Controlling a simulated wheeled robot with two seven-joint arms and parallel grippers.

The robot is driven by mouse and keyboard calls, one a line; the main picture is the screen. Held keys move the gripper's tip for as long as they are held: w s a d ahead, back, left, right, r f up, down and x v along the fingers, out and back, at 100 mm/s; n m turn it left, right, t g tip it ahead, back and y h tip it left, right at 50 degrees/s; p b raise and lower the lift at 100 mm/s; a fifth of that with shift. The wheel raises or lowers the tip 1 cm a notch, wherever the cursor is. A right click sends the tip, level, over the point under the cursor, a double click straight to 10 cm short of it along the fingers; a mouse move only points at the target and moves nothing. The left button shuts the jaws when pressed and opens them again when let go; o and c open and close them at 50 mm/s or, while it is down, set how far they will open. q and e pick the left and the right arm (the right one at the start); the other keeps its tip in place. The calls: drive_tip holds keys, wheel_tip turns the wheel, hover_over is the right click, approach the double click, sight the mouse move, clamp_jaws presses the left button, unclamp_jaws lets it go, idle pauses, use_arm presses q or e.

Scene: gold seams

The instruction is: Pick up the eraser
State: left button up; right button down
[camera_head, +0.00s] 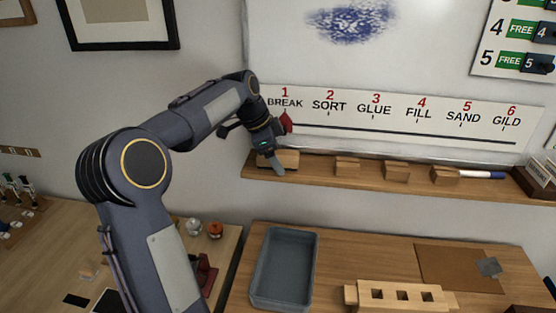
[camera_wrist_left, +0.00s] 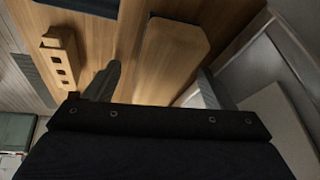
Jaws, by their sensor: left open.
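The eraser (camera_head: 288,158) appears to be the wide wooden block at the left end of the wall ledge, under the "BREAK" label. My left gripper (camera_head: 274,163) is at it, with a grey finger in front of the block and partly hiding it. In the left wrist view, the wooden block (camera_wrist_left: 172,50) lies between the two spread fingers of the open gripper (camera_wrist_left: 155,86). I cannot tell whether either finger touches it. My right gripper is not in view.
The ledge (camera_head: 318,174) also carries small wooden blocks (camera_head: 397,170) and a blue-capped marker (camera_head: 482,174). A whiteboard strip (camera_head: 390,128) with a red pointer (camera_head: 286,122) is just above. Below are a grey tray (camera_head: 258,268) and a slotted wooden block (camera_head: 400,295).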

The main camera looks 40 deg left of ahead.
sight(283, 152)
use_arm(q)
drive_tip(key=shift+f, duration=0.15)
drive_tip(key=c, duration=1.2)
drive_tip(key=shift+r, duration=0.2)
drive_tip(key=shift+c, duration=0.5)
drive_tip(key=shift+r, duration=0.25)
drive_tip(key=shift+c, duration=0.6)
wheel_tip(283, 152, up, 3)
drive_tip(key=shift+r, duration=0.15)
drive_tip(key=s+d+b, duration=0.3)
drive_tip(key=s+d, duration=0.1)
drive_tip(key=s, duration=0.4)
drive_tip(key=s+d+b, duration=0.4)
drive_tip(key=s, duration=0.3)
drive_tip(key=shift+s+d, duration=0.35)
drive_tip(key=shift+s, duration=0.05)
